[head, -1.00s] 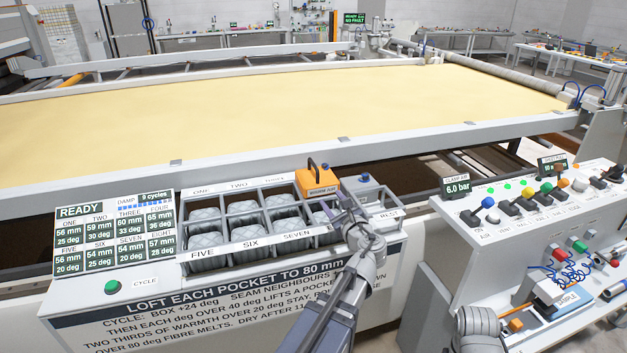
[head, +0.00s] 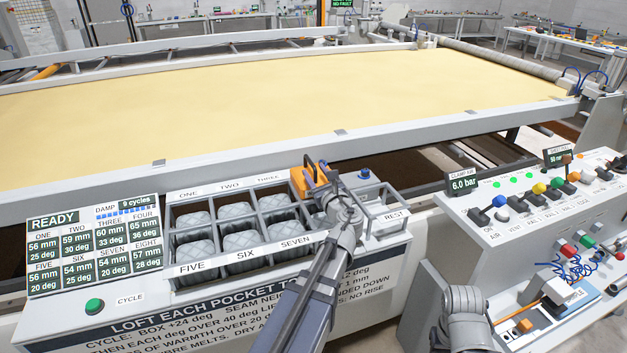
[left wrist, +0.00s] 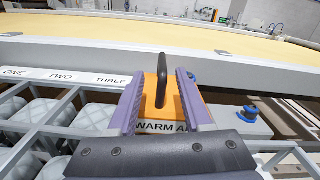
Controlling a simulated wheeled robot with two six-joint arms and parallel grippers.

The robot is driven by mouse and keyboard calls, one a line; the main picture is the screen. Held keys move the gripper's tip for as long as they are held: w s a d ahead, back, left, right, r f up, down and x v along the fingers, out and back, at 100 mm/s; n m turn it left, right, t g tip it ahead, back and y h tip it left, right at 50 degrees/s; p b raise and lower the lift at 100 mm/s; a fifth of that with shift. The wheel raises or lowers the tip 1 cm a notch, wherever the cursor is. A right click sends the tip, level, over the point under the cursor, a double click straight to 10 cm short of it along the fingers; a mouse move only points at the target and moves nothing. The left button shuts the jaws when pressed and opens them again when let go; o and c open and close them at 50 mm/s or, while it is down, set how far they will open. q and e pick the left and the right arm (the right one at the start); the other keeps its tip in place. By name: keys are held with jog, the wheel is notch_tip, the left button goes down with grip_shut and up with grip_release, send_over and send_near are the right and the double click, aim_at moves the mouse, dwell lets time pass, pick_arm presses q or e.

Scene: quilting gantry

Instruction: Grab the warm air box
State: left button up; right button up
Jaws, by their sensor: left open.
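The warm air box (head: 298,186) is an orange block with a black handle loop on top. It sits at the back right of the pocket grid, about where pocket four lies. In the left wrist view the box (left wrist: 188,108) shows part of its "WARM AIR" label. Its black handle (left wrist: 162,80) stands upright between my fingers. My left gripper (head: 316,174) is open, with one purple finger on each side of the handle and gaps visible on both sides. In the head view the gripper hides part of the box. My right gripper is out of view.
The pocket grid (head: 262,204) holds several grey quilted pads. A grey block with a blue knob (head: 364,176) stands right of the box, behind the REST rack (head: 396,216). A readout panel (head: 88,243) is at left, a switch console (head: 520,205) at right.

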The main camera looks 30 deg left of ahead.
pick_arm(q)
jog(key=shift+r+x, duration=0.1)
jog(key=shift+x, duration=1.3)
jog(key=shift+r+x, duration=0.15)
jog(key=shift+x, duration=1.2)
jog(key=shift+w+d, duration=0.1)
jog(key=shift+d, duration=0.05)
jog(key=shift+c, duration=0.3)
grip_shut()
